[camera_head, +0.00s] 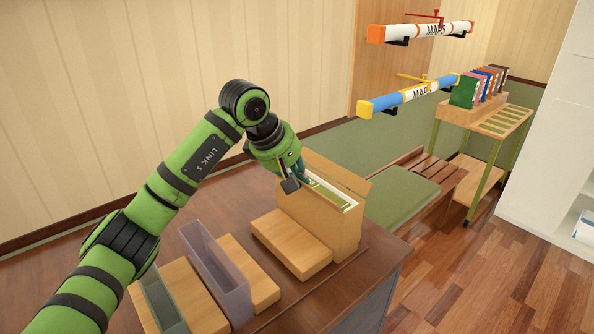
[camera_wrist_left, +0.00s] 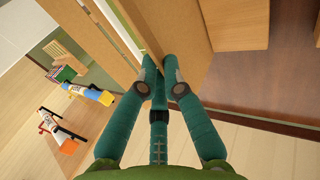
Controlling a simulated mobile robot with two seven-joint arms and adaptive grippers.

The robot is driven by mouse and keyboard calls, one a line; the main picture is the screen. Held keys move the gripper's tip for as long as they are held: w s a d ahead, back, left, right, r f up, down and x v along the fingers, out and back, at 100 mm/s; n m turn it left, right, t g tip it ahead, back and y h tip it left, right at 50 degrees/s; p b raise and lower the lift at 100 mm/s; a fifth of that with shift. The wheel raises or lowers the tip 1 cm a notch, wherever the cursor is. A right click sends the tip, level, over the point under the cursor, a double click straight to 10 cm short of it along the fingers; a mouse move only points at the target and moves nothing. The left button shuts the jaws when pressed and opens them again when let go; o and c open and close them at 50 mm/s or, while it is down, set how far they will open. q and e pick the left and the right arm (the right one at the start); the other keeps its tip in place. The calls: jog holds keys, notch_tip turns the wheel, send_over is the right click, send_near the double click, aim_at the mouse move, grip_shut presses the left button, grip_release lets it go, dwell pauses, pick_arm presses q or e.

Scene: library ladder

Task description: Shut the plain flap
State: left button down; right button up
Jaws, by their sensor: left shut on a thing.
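A plain tan box (camera_head: 335,228) stands on the dark desk, with pale sheets and a green divider showing in its open top. A plain wooden panel (camera_head: 338,172) rises along its far side; it looks like the flap, standing open. My left gripper (camera_head: 302,180) is at the box's left end, near its top. In the left wrist view my left gripper (camera_wrist_left: 161,76) is shut, its fingertips together at the edge of a tan panel (camera_wrist_left: 186,30). The fingers hide the gripped spot, so I cannot tell whether it is flap or box wall. My right gripper is not in view.
A purple holder (camera_head: 216,270) and a grey-green holder (camera_head: 162,300) stand left on the desk, among wooden blocks (camera_head: 291,245). A green bench cushion (camera_head: 400,197) lies beyond the desk. Map tubes (camera_head: 415,94) hang on the wall, above right.

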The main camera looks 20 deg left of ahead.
pick_arm(q)
jog(key=g+y+p, duration=0.1)
jog(key=p, duration=0.2)
jog(key=w+r+g+p, duration=0.1)
jog(key=p, duration=0.2)
jog(key=shift+d+r+g+y+p, duration=0.1)
jog(key=shift+d+g+y+p, duration=0.25)
jog(key=shift+g+y+p, duration=0.05)
jog(key=shift+w+d+f+g+y+p, duration=0.2)
jog(key=shift+g+y+p, duration=0.3)
jog(key=shift+p, duration=0.35)
jog(key=shift+w+d+g+y+p, duration=0.1)
jog(key=shift+w+g+y+p, duration=0.2)
jog(key=shift+g+p, duration=0.45)
jog(key=shift+f+p, duration=0.1)
jog(key=shift+p, duration=0.2)
jog(key=c, duration=1.4)
grip_release()
jog(key=shift+o, duration=0.2)
notch_tip(320, 180, up, 8)
jog(key=shift+f, duration=0.25)
